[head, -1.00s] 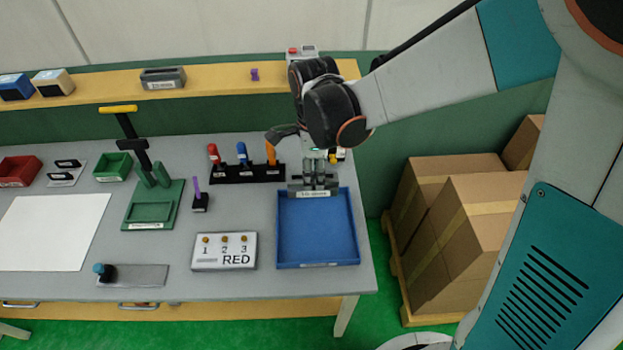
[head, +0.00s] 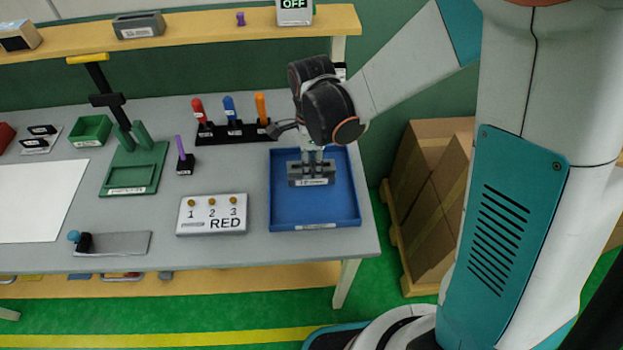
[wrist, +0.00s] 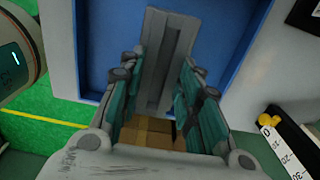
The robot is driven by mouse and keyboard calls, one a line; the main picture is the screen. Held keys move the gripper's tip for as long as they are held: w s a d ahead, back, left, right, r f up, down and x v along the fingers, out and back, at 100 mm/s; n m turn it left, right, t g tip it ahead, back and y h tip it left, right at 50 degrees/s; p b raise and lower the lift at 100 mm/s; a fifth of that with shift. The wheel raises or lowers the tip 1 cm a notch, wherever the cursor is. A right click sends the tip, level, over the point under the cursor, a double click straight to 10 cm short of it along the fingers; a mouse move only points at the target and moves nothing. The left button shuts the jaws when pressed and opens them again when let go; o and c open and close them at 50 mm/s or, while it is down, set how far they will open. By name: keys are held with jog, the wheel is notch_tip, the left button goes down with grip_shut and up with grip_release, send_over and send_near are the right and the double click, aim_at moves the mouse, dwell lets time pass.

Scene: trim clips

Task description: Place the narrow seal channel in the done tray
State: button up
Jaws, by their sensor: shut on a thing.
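My gripper (head: 312,158) is shut on a grey channel piece (head: 311,176) with a small label on its front. It holds the piece over the blue tray (head: 316,217), within the tray's outline in the head view. In the wrist view the grey channel (wrist: 166,55) lies between the teal fingers (wrist: 158,98), with a groove along its length. The blue tray also shows behind it there (wrist: 225,35). I cannot tell whether the piece touches the tray floor. The label is too small to read.
Left of the tray stand a white box marked RED (head: 212,215) and a black rack of coloured-handled tools (head: 232,132). A green fixture (head: 135,168) stands farther left. Another grey labelled block (head: 139,26) is on the shelf. Cardboard boxes (head: 430,190) stand right of the table.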

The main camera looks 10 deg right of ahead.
jog(key=shift+f+b, duration=1.4)
jog(key=shift+f, duration=0.9)
jog(key=shift+f, duration=0.1)
jog(key=o, duration=1.1)
notch_tip(320, 180, up, 12)
jog(key=p, duration=0.3)
